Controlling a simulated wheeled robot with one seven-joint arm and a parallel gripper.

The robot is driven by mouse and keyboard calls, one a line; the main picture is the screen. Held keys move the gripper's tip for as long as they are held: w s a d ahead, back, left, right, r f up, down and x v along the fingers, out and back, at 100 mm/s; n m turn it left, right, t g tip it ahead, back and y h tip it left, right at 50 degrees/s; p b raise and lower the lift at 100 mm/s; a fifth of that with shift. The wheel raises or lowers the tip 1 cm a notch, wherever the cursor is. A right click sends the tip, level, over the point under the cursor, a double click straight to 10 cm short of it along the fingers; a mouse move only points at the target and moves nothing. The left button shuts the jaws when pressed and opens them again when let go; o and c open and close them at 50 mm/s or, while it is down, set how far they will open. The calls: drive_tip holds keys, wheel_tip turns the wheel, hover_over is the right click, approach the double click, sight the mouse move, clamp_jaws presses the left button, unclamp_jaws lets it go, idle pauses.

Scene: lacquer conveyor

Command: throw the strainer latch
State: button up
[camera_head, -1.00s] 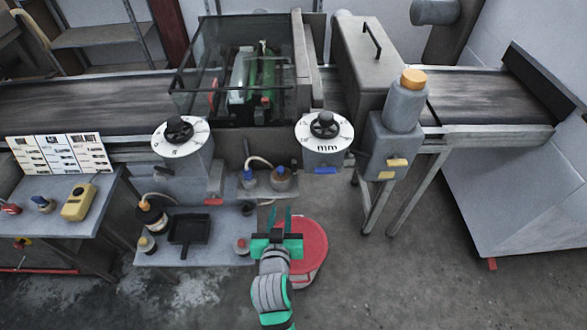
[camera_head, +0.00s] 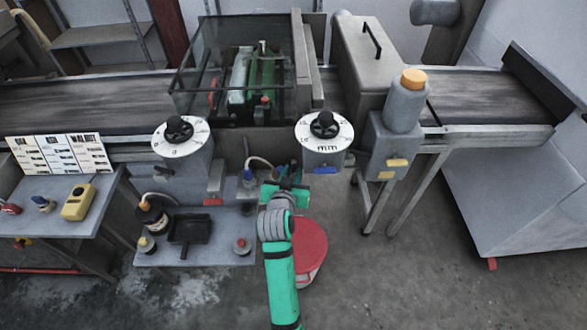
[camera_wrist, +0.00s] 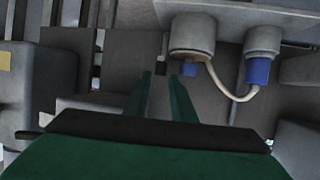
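My gripper (camera_head: 288,172) is under the machine's front edge, by the right-hand dial. In the wrist view its two green fingers (camera_wrist: 162,84) are apart with nothing held between them. Just beyond the right fingertip is a small blue block (camera_wrist: 189,69) on a grey round housing (camera_wrist: 193,35); I cannot tell if they touch. It may be the strainer latch, but nothing labels it. A second grey housing (camera_wrist: 262,40) with a blue part (camera_wrist: 258,70) stands to its right, joined by a pale hose (camera_wrist: 230,93). In the head view my gripper hides the nearer housing.
Two dials (camera_head: 181,137) (camera_head: 325,131) stick out from the conveyor's front. A low shelf (camera_head: 215,258) holds a black tray (camera_head: 189,230) and small bottles. A red-topped stool (camera_head: 312,250) stands beside my arm.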

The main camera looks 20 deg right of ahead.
sight(294, 165)
drive_tip(key=shift+x, duration=1.35)
drive_tip(key=shift+c, duration=0.2)
clamp_jaws()
drive_tip(key=shift+s+d+n+t+y, duration=0.15)
drive_tip(key=shift+d+n+t+y, duration=0.3)
drive_tip(key=shift+n+y, duration=0.55)
drive_tip(key=shift+o, duration=0.2)
unclamp_jaws()
